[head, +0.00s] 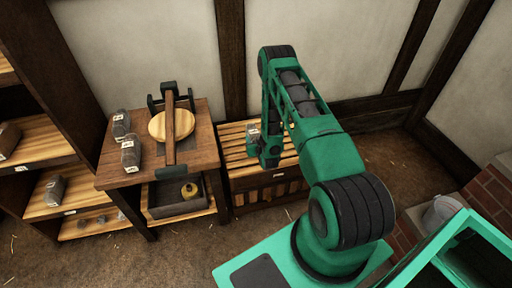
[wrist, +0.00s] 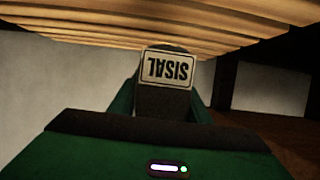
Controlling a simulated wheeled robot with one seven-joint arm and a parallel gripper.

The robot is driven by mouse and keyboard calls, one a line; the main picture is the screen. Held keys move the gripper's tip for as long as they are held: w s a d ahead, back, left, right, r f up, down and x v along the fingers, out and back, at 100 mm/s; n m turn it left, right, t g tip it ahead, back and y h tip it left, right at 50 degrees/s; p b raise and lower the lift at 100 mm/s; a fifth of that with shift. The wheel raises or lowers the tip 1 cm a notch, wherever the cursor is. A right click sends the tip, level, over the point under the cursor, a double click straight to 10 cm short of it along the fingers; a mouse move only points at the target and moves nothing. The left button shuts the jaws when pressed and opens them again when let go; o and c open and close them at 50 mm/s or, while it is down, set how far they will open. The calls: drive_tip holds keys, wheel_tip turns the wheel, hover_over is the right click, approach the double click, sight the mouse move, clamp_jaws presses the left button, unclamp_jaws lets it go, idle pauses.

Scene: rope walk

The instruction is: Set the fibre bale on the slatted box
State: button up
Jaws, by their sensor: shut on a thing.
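The fibre bale (head: 253,129) is small and grey with a pale label, at the left side of my gripper (head: 264,143), which partly hides it in the head view. In the wrist view my gripper (wrist: 164,104) is shut on the bale (wrist: 167,70), between its green fingers; the label reads SISAL upside down. The slatted box (head: 237,152) is a low wooden box with light slats on top, right of the workbench. Its slats (wrist: 90,22) cross the top of the wrist view, close by the bale. I cannot tell whether the bale touches them.
The wooden workbench (head: 203,150) left of the box holds a round wooden disc (head: 172,125) and two labelled grey bundles (head: 131,153). Shelves (head: 48,141) stand at far left. A brick ledge (head: 492,190) with a bucket (head: 441,211) is at right. The wall is close behind the box.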

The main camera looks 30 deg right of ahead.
drive_tip(key=shift+s+d+f, duration=0.3)
drive_tip(key=shift+d+f, duration=0.3)
drive_tip(key=shift+d, duration=0.2)
drive_tip(key=shift+f, duration=2)
drive_tip(key=o, duration=1.1)
drive_tip(key=shift+s, duration=0.1)
